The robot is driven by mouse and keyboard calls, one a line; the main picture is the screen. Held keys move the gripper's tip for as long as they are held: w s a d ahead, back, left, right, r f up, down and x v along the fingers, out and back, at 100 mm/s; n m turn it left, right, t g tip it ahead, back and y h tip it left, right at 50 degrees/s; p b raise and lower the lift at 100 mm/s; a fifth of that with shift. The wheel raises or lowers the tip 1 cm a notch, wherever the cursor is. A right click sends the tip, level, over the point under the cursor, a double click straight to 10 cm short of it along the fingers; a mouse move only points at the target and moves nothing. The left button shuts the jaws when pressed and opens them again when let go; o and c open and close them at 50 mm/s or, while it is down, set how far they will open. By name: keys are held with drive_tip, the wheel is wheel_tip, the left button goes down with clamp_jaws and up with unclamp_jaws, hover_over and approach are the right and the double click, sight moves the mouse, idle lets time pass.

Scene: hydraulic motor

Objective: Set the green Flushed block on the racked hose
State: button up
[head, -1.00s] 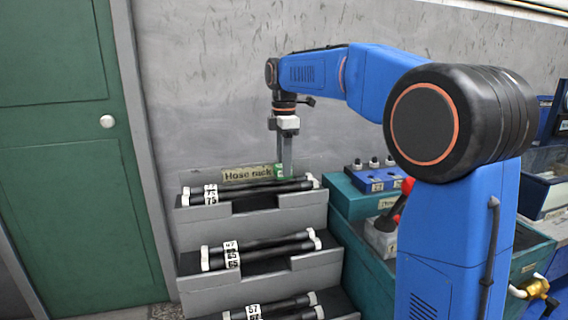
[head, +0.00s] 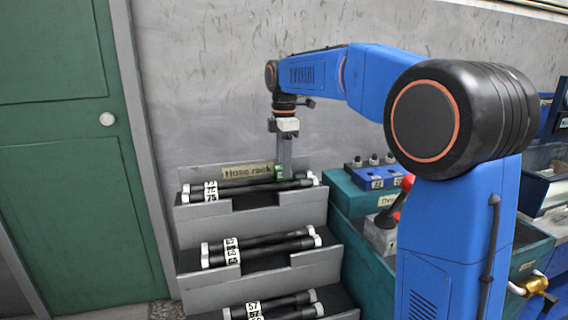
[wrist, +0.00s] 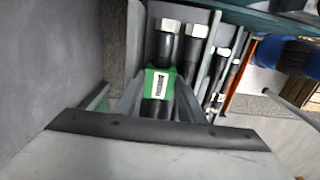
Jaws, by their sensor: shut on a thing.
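The green Flushed block (wrist: 159,84), with a white label, is between the fingers of my gripper (wrist: 157,100) in the wrist view. It sits over the racked black hose (wrist: 167,46), which has a pale end fitting. Whether the block rests on the hose or is just above it, I cannot tell. In the head view my gripper (head: 285,174) points down at the top step of the hose rack, and a green edge of the block (head: 279,171) shows beside the fingers. The hoses on that step (head: 245,188) carry white number tags.
The stepped grey hose rack (head: 264,222) has more tagged hoses on its lower steps. A "Hose rack" sign (head: 248,170) stands behind the top step. To the right are a teal box (head: 350,200) and a blue block with several knobs (head: 372,175). A green door (head: 60,150) is at the left.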

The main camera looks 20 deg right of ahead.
drive_tip(key=shift+f, duration=0.35)
drive_tip(key=o, duration=1.1)
drive_tip(key=shift+w+r, duration=0.1)
drive_tip(key=shift+r, duration=0.4)
wheel_tip(320, 180, up, 16)
drive_tip(key=shift+s+r, duration=0.2)
